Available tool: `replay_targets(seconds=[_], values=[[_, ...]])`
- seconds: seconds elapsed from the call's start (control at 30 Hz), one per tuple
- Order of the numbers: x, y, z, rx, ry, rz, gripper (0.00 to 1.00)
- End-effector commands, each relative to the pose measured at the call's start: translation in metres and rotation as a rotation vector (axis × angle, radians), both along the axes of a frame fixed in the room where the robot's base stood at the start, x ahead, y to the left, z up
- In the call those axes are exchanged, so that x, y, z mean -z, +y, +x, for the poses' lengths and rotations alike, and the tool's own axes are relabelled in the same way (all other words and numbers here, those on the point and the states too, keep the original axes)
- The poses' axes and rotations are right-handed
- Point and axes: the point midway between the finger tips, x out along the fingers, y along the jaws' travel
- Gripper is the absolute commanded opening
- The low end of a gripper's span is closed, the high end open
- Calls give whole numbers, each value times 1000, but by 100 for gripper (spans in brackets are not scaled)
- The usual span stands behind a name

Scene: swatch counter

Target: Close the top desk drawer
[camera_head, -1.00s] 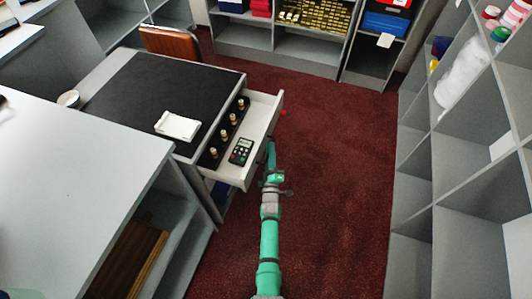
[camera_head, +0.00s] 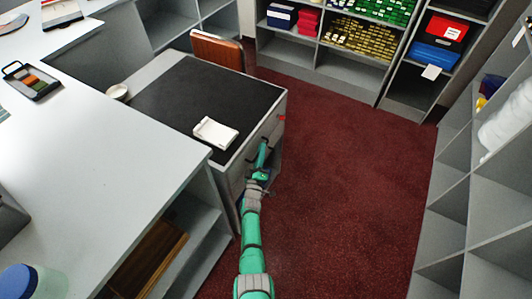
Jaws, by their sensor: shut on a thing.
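The grey desk (camera_head: 160,72) with a black top stands at the centre left. Its top drawer (camera_head: 270,128) now sits in line with the desk's side, with its inside and contents out of sight. My gripper (camera_head: 261,152) is at the drawer front, shut on the drawer handle. The handle itself is mostly hidden by my gripper and too small to make out clearly.
A white notepad (camera_head: 215,133) and a cup (camera_head: 117,92) are on the desk. A brown chair (camera_head: 218,50) stands behind it. A white counter (camera_head: 110,165) is at the left, shelves (camera_head: 480,205) at the right. The red carpet (camera_head: 350,170) between is clear.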

Motion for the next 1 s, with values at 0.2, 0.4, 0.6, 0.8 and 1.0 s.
replay_targets(seconds=[0.2, 0.4, 0.6, 0.8, 1.0], values=[[1, 4, 2, -1, 4, 0, 0], [0, 6, 3, -4, 4, -1, 0], [0, 8, 3, -7, 3, -1, 16], [-1, 8, 3, -7, 1, -1, 16], [-1, 9, 2, -7, -2, -1, 16]])
